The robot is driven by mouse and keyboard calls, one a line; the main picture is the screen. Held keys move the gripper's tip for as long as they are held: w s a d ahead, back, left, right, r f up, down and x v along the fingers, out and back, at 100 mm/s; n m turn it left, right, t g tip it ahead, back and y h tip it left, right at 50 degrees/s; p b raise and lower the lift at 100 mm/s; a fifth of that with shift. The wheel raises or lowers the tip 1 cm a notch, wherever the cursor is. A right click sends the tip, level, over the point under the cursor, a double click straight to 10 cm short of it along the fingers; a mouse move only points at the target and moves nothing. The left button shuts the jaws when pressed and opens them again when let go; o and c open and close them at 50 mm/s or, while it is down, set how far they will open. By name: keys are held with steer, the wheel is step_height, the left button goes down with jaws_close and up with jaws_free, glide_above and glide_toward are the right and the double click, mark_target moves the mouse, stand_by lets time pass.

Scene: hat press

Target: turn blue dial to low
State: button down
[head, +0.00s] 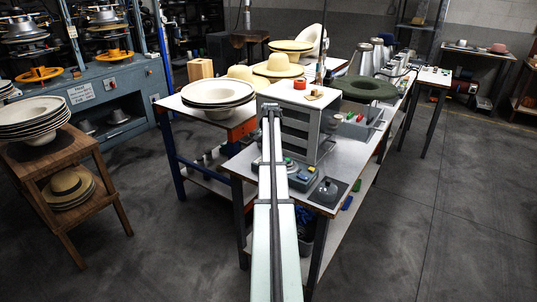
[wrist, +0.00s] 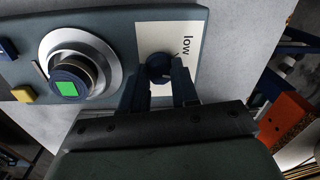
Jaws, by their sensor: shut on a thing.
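The blue dial (wrist: 157,64) sits on a pale plate marked "low" (wrist: 187,47) on a grey control box (wrist: 116,22) in the wrist view. My gripper (wrist: 161,88) has one finger on each side of the dial and is shut on it. The fingers hide part of the dial and of the plate, and I cannot tell exactly where the dial points. In the head view the control box (head: 303,175) lies on the workbench, partly behind my arm. The dial and my gripper are hidden there.
In the head view a grey drawer cabinet (head: 326,138) stands close behind the box.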

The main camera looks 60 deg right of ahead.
steer(key=n, duration=0.4)
steer(key=shift+n, duration=0.3)
steer(key=n, duration=0.4)
steer(key=shift+n, duration=0.3)
steer(key=c, duration=0.8)
jaws_free()
steer(key=shift+c, duration=0.2)
steer(key=shift+r, duration=0.1)
step_height(320, 180, up, 14)
steer(key=shift+s+d+f, duration=0.15)
steer(key=shift+d+f, duration=0.05)
steer(key=shift+d, duration=0.1)
